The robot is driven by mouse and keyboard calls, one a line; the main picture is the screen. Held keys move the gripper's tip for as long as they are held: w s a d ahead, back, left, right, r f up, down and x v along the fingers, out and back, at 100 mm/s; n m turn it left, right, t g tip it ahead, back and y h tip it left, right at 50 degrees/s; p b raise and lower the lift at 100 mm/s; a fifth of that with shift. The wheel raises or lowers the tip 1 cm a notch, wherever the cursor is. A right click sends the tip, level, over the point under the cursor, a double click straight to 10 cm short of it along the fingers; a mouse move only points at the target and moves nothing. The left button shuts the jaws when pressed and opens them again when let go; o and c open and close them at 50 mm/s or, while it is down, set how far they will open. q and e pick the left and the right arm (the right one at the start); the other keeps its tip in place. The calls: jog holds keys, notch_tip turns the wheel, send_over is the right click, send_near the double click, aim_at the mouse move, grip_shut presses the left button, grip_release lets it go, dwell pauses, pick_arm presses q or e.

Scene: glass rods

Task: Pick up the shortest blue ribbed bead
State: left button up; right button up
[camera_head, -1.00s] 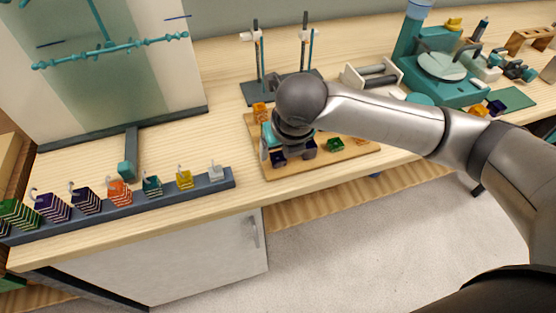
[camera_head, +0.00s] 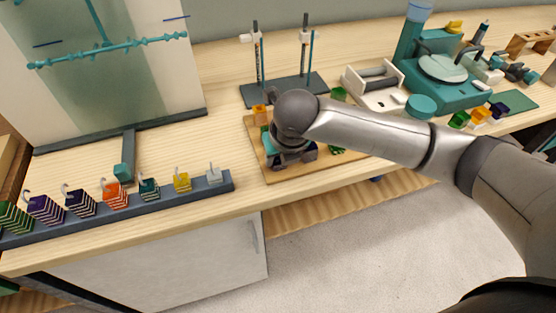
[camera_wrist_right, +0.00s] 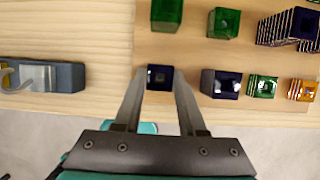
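My right gripper (camera_wrist_right: 159,76) is open in the right wrist view, its two fingers on either side of a small dark blue bead (camera_wrist_right: 160,78). There is a gap between the bead and the fingers. Its top shows a hole; its ribs cannot be made out. A wider dark blue bead (camera_wrist_right: 221,84) lies to the right. A taller dark blue bead with pale ribs (camera_wrist_right: 286,27) is at the upper right. In the head view my right gripper (camera_head: 288,158) is low over the wooden board (camera_head: 345,161), mostly hidden by my wrist. My left gripper is not in view.
Green beads (camera_wrist_right: 166,14) and an orange bead (camera_wrist_right: 302,90) stand close by on the board. A dark rack of hooked ribbed samples (camera_head: 215,185) lies to the left. Rod stands (camera_head: 290,90) and a teal machine (camera_head: 440,85) are behind.

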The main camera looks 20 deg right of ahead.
grip_shut()
jog(key=shift+r, duration=0.1)
notch_tip(320, 180, up, 20)
jog(key=p, duration=0.5)
